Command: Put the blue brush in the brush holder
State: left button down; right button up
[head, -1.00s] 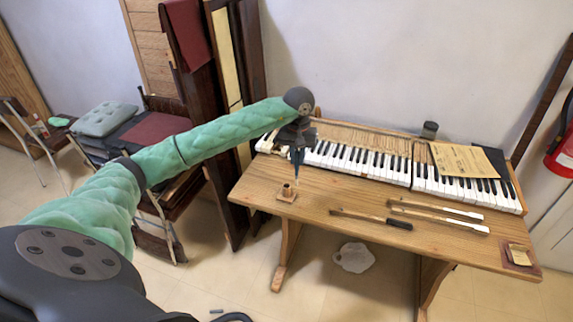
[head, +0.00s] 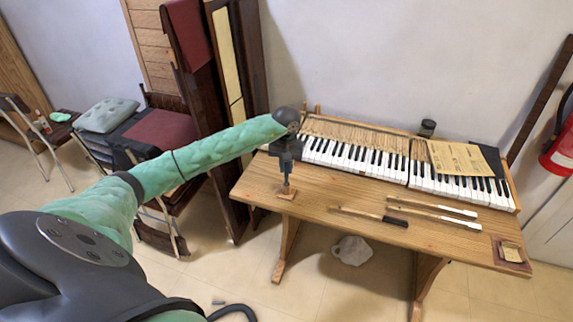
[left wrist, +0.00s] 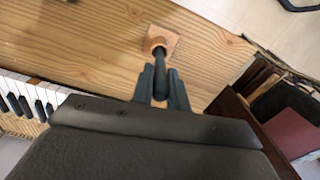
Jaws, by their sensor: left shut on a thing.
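My left gripper (head: 287,164) points down over the front left of the wooden table and is shut on the blue brush (head: 287,183), which looks dark in the left wrist view (left wrist: 161,73). The brush stands about upright, its lower end at the mouth of the brush holder (head: 286,194). The holder is a small wooden cup on a square base, also visible in the left wrist view (left wrist: 160,41). I cannot tell how deep the brush end reaches into it. The gripper covers the brush's upper part. My right gripper is not in view.
Piano keys (head: 350,158) line the back of the table (head: 330,190). A dark jar (head: 427,128) stands behind. The table around the holder is clear.

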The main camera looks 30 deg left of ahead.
pick_arm(q)
jog(key=shift+f, duration=0.15)
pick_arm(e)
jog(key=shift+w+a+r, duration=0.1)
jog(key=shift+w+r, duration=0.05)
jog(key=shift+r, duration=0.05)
pick_arm(q)
jog(key=c, duration=1.4)
grip_release()
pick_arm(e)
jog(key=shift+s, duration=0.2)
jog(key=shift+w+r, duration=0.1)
